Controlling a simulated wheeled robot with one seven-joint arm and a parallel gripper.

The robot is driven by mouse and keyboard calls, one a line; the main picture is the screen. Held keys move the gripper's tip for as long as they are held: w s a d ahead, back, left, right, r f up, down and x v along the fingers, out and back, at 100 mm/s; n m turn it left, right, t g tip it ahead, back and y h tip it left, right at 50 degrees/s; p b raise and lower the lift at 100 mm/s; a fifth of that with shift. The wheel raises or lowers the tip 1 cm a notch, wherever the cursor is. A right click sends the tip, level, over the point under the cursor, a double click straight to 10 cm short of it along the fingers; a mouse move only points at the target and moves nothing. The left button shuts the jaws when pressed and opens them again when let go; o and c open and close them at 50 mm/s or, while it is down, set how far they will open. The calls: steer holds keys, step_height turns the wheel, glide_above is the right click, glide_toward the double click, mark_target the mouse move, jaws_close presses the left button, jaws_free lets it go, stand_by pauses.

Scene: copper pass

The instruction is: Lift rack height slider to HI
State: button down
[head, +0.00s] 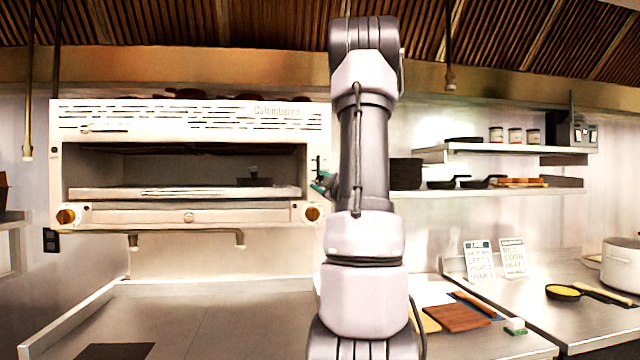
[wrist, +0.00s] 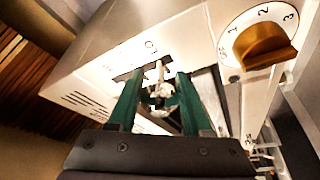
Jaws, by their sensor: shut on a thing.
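The rack height slider (wrist: 160,92) shows in the wrist view as a small pale knob on a thin stem, at a dark slot in the white broiler's side panel. A label that looks like LO is printed near the slot; I cannot make out HI. My gripper (wrist: 161,100) has its green fingers on either side of the knob and is shut on it. In the head view the broiler (head: 190,122) hangs on the wall at left, with its rack (head: 180,193) inside. My gripper is mostly hidden behind my arm there; only a bit of green (head: 322,184) shows at the broiler's right side.
An orange numbered dial (wrist: 265,45) sits close to my gripper, at right in the wrist view. Shelves (head: 480,192) with pans are right of my arm. Below are a clear counter (head: 190,310), a cutting board (head: 457,318) and a white pot (head: 622,265).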

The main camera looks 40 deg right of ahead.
step_height(320, 180, up, 8)
steer(key=shift+f, duration=0.1)
steer(key=shift+c, duration=1.8)
jaws_free()
steer(key=shift+f, duration=0.1)
steer(key=shift+s+f, duration=0.1)
steer(key=shift+s, duration=0.05)
steer(key=shift+s+f, duration=0.1)
steer(key=shift+s, duration=0.25)
steer(key=v, duration=1)
steer(key=shift+w, duration=0.1)
